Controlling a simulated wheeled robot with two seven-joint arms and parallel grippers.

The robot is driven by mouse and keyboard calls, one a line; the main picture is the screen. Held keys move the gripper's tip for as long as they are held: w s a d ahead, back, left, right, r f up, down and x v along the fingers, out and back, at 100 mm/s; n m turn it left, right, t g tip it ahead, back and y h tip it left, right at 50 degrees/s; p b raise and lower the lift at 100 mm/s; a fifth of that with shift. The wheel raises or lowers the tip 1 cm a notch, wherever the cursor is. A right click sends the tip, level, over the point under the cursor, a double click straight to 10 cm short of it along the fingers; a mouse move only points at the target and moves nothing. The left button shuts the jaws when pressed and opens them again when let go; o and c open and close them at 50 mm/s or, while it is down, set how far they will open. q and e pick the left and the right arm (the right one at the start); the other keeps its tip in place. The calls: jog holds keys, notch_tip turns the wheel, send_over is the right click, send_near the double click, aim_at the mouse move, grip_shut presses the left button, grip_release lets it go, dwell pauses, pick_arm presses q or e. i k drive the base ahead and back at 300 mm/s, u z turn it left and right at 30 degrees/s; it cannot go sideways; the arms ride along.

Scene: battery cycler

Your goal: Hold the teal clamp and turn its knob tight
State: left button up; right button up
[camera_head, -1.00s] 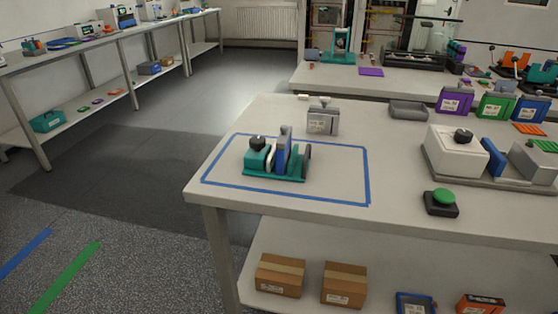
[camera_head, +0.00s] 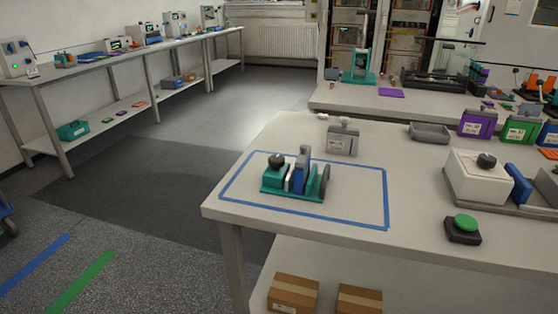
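The teal clamp (camera_head: 295,196) stands on the near table, inside a blue tape rectangle (camera_head: 230,205). It has a teal base and a teal block at its left end with a black knob (camera_head: 276,160) on top. A blue piece (camera_head: 299,173) stands upright in the middle of the clamp, with a pale plate beside it. A dark round part (camera_head: 324,181) is at its right end. Nothing is touching the clamp. Neither of my grippers is in view.
Behind the clamp stands a grey labelled block (camera_head: 342,140). To the right are a grey tray (camera_head: 430,132), a white device (camera_head: 478,180) with a black knob, and a green button (camera_head: 465,222) on a black base. Cardboard boxes (camera_head: 293,291) sit on the shelf below. The floor at left is open.

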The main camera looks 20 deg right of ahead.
aim_at(277, 162)
jog(key=u, duration=0.5)
jog(key=k, duration=0.6)
jog(key=u, duration=0.2)
jog(key=i, duration=1.25)
jog(key=z, duration=1.4)
jog(key=i, duration=0.3)
jog(key=z, duration=0.35)
jog(key=k, duration=0.5)
jog(key=i, duration=0.5)
